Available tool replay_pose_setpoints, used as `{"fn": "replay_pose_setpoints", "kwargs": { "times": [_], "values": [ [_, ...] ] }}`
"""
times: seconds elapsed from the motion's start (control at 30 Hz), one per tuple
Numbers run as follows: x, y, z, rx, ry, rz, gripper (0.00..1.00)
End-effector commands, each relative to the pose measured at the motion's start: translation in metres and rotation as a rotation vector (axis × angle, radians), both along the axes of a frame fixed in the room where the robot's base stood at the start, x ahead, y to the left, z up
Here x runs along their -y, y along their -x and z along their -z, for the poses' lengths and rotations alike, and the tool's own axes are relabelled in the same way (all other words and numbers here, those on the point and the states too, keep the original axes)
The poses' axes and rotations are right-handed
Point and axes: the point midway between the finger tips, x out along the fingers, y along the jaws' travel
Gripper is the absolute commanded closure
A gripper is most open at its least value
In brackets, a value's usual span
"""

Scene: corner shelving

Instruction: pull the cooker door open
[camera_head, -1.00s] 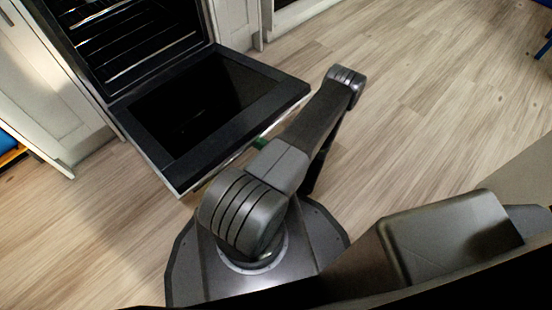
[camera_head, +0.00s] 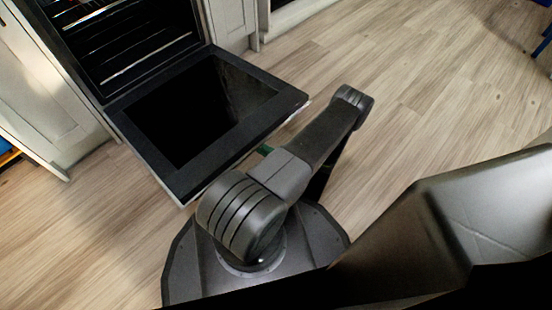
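The cooker door (camera_head: 150,168) is folded down and out from the cooker, lying about flat with its dark inner glass facing up. The cooker's cavity (camera_head: 125,45) is exposed behind it, with metal racks inside. My arm stands in front of the door's outer edge, with its elbow raised to the right of the door. My gripper is hidden behind my own arm links. A small green bit shows between the arm and the door edge, too little to tell what it is. Whether the gripper touches the door or its handle cannot be seen.
White cabinet fronts (camera_head: 50,110) flank the cooker on the left, and another white panel (camera_head: 230,20) stands to its right. The wooden floor (camera_head: 450,90) is clear to the right. A blue object (camera_head: 545,35) sits at the far right edge.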

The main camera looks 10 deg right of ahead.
Motion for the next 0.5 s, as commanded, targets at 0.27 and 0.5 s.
{"fn": "replay_pose_setpoints", "kwargs": {
  "times": [0.27, 0.5],
  "values": [
    [0.011, 0.003, 0.017, 0.001, 0.000, 0.001, 0.59],
    [0.020, 0.005, 0.031, 0.000, 0.001, 0.001, 0.59]
  ]
}}
